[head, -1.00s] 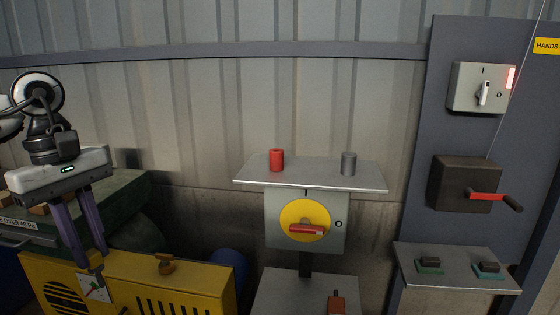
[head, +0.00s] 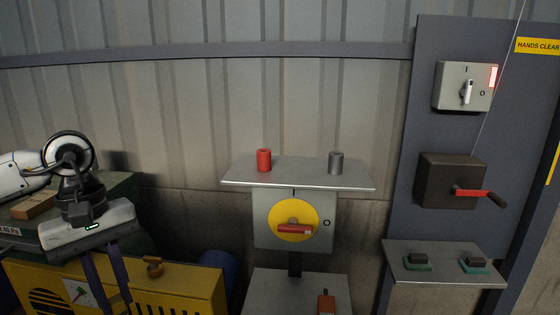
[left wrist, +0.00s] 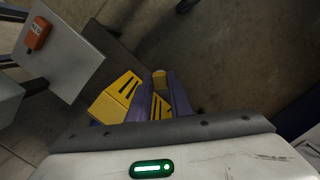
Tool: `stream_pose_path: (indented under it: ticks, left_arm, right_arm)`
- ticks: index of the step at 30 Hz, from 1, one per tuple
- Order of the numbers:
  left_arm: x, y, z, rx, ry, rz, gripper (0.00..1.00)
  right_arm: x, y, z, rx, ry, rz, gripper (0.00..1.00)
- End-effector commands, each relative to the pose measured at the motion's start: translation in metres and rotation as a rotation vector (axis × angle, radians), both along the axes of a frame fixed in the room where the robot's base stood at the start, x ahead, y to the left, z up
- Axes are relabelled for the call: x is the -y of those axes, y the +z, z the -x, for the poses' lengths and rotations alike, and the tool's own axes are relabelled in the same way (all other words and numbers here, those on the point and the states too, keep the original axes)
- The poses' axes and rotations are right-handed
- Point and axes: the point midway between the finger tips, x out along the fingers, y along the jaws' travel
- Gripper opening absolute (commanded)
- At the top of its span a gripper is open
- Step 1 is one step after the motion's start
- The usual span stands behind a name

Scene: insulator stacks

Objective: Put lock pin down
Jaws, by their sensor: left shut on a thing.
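My left gripper (head: 112,290) reaches down from the left in the head view, its purple fingers in front of the yellow cabinet (head: 190,290). Its fingertips run toward the lower edge of the view. In the left wrist view, the two purple fingers (left wrist: 163,100) stand a small gap apart, with yellow showing between and beside them. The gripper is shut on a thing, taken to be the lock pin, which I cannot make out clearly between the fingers. My right gripper is not in view.
A grey shelf (head: 300,179) holds a red cylinder (head: 264,160) and a grey cylinder (head: 336,162). Below it is a yellow dial with a red handle (head: 294,229). A brass knob (head: 154,266) sits on the cabinet. An orange block (left wrist: 38,33) lies on a grey plate.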

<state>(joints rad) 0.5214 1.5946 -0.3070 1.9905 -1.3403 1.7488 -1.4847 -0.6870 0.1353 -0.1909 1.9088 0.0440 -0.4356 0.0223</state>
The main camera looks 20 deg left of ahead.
Motion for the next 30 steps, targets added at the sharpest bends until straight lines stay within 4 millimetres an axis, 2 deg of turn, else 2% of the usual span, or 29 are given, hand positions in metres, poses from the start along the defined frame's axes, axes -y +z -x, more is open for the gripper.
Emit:
stream_pose_path:
  ticks: [5,9,15,18,21,24,30]
  left_arm:
    - [0.040,-0.028,-0.013,0.008,-0.210,0.009,0.00]
    - [0.089,-0.051,-0.027,0.010,-0.477,0.005,0.00]
    - [0.161,-0.068,-0.042,0.007,-0.873,-0.002,0.00]
    - [0.188,-0.071,-0.045,0.004,-1.029,-0.003,0.00]
    - [0.206,-0.072,-0.047,0.003,-1.138,-0.003,0.00]
    - [0.215,-0.071,-0.048,0.003,-1.198,-0.006,0.00]
    - [0.217,-0.072,-0.048,-0.001,-1.218,-0.004,0.00]
  right_arm:
    - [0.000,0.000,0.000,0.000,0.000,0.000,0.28]
    - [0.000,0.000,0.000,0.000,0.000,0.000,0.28]
    - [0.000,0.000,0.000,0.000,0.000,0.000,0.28]
    - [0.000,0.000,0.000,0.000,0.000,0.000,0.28]
    - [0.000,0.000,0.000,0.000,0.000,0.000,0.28]
    - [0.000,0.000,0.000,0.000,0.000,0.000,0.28]
    - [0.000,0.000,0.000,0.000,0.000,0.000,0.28]
